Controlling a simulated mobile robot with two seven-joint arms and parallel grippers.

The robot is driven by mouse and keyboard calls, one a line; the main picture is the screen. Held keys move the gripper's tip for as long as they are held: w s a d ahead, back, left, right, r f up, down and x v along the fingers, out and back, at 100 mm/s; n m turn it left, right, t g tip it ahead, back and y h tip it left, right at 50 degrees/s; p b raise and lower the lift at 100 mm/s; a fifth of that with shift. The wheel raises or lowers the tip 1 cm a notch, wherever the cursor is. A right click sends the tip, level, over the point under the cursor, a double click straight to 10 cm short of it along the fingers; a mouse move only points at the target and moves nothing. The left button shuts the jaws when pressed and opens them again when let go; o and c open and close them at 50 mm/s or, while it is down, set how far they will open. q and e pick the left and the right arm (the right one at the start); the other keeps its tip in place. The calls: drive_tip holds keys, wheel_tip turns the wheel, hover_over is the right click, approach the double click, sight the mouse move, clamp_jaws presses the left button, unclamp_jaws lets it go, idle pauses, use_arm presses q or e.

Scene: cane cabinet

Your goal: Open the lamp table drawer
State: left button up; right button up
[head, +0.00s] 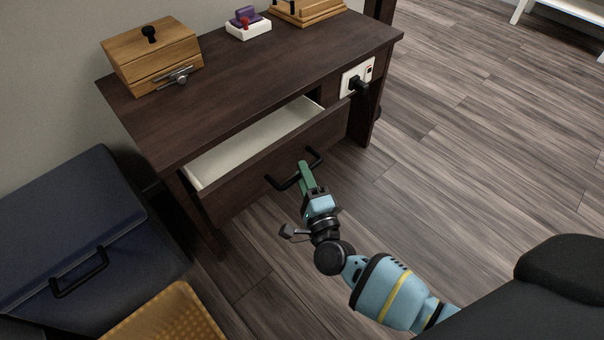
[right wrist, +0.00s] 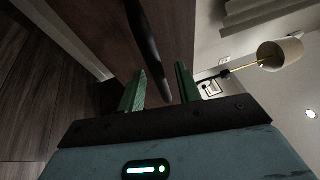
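The dark brown lamp table (head: 250,75) stands against the wall. Its drawer (head: 275,165) is pulled partly out, and its pale inside shows. A black bar handle (head: 286,183) is on the drawer front. My right gripper (head: 304,168) is at the handle, its green fingers reaching it from the front. In the right wrist view the fingers (right wrist: 160,90) are apart, with the dark handle bar (right wrist: 149,50) running between them. I see a gap beside the bar, so the gripper is open around it. My left gripper is not in view.
On the table top are a wooden box (head: 152,55), a white holder with a purple item (head: 247,24) and a wooden tray (head: 306,10). A dark blue chest (head: 75,225) and yellow basket (head: 165,318) stand left.

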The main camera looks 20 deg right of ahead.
drive_tip(key=shift+w+r, duration=0.1)
drive_tip(key=shift+w, duration=0.35)
drive_tip(key=shift+c, duration=0.3)
clamp_jaws()
drive_tip(key=shift+s, duration=0.25)
drive_tip(key=s+d+p, duration=0.2)
drive_tip(key=s+d, duration=0.1)
drive_tip(key=s, duration=0.6)
drive_tip(key=shift+d, duration=0.15)
drive_tip(key=shift+w, duration=0.1)
